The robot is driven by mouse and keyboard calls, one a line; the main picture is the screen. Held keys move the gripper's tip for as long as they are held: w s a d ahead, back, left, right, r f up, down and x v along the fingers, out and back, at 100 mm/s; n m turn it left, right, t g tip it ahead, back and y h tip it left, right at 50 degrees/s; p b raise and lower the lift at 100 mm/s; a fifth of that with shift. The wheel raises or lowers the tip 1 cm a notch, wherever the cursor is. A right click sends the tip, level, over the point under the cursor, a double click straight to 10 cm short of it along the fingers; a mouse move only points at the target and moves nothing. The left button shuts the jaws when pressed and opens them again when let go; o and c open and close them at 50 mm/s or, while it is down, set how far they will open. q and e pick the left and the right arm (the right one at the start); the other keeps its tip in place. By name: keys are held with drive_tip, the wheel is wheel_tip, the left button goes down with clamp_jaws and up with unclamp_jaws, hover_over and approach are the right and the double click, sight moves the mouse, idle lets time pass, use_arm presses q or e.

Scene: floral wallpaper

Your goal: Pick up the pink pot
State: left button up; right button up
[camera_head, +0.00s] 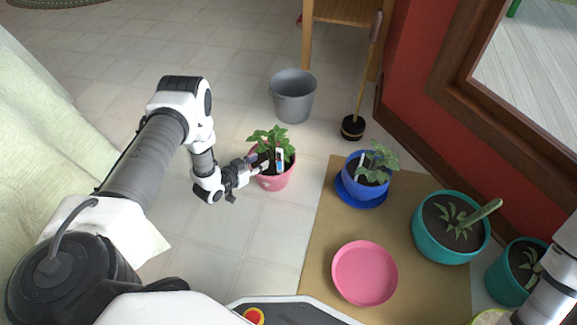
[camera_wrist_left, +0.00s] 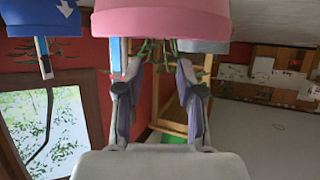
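The pink pot (camera_head: 273,182) holds a leafy green plant with a small white-and-blue tag. It stands on the tiled floor left of the tan mat. My left gripper (camera_head: 257,165) is at the pot's left rim, its fingers pointing at it. The left wrist view is upside down and shows the pink pot (camera_wrist_left: 160,22) close ahead, with leaves beneath its rim in the picture. The two fingers of my left gripper (camera_wrist_left: 153,72) are spread apart there, with a clear gap between them. Whether they touch the pot I cannot tell. My right gripper is out of view.
A grey bucket (camera_head: 292,96) stands behind the pot. To the right are a blue pot (camera_head: 363,190) on a blue saucer, teal pots (camera_head: 446,240) and a pink saucer (camera_head: 364,273) on the tan mat (camera_head: 318,240). A plunger-like tool (camera_head: 354,127) stands beside the red wall.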

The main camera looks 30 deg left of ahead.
sight(269, 155)
use_arm(q)
drive_tip(key=b+x, duration=0.5)
drive_tip(key=x, duration=0.2)
drive_tip(key=shift+w+f+b, duration=0.1)
drive_tip(key=shift+w+b, duration=0.2)
drive_tip(key=shift+w, duration=0.15)
clamp_jaws()
drive_tip(key=shift+r, duration=0.25)
